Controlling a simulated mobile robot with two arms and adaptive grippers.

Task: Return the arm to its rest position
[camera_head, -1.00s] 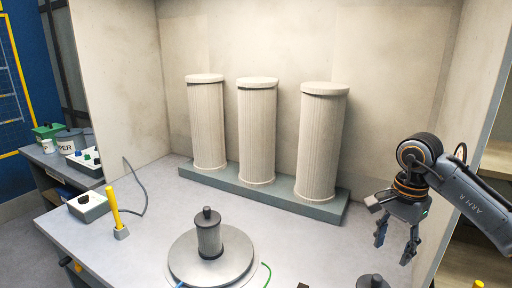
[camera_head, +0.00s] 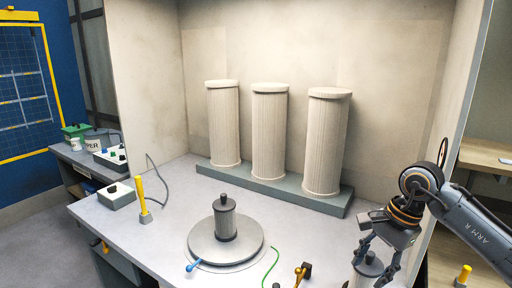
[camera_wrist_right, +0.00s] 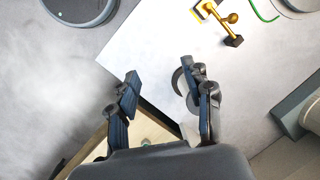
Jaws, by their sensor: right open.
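My right arm (camera_head: 470,215) comes in from the right edge of the head view. My right gripper (camera_head: 378,258) hangs fingers down over the front right of the bench, open. In the right wrist view its two fingers (camera_wrist_right: 165,80) stand apart with nothing seen held between them. My left gripper is not in view.
Three pale ribbed columns (camera_head: 270,130) stand on a grey-green base at the back. A round plate (camera_head: 200,252) holds a grey canister (camera_head: 225,218). A brass piece (camera_head: 302,272) and a yellow-handled tool (camera_head: 142,195) are on the bench. A wooden shelf (camera_head: 487,156) is at right.

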